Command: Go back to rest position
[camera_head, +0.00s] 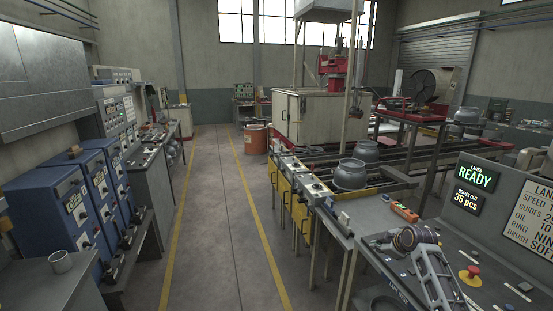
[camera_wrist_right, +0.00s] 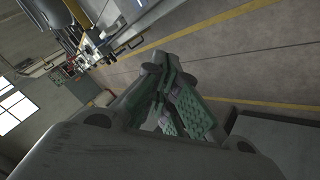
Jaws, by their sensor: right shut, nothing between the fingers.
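My right gripper (camera_head: 408,238) is at the lower right of the head view, in front of the grey control console (camera_head: 480,262). In the right wrist view its two fingers (camera_wrist_right: 157,75) come together at their tips. They are shut with nothing between them, and the grey floor and a yellow line show beyond. My left gripper and left arm do not show in either view.
The console has a red stop button (camera_head: 470,273) and a lit screen reading READY (camera_head: 474,178). A grey metal pot (camera_head: 350,174) stands on the conveyor line. The aisle (camera_head: 225,215) is clear.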

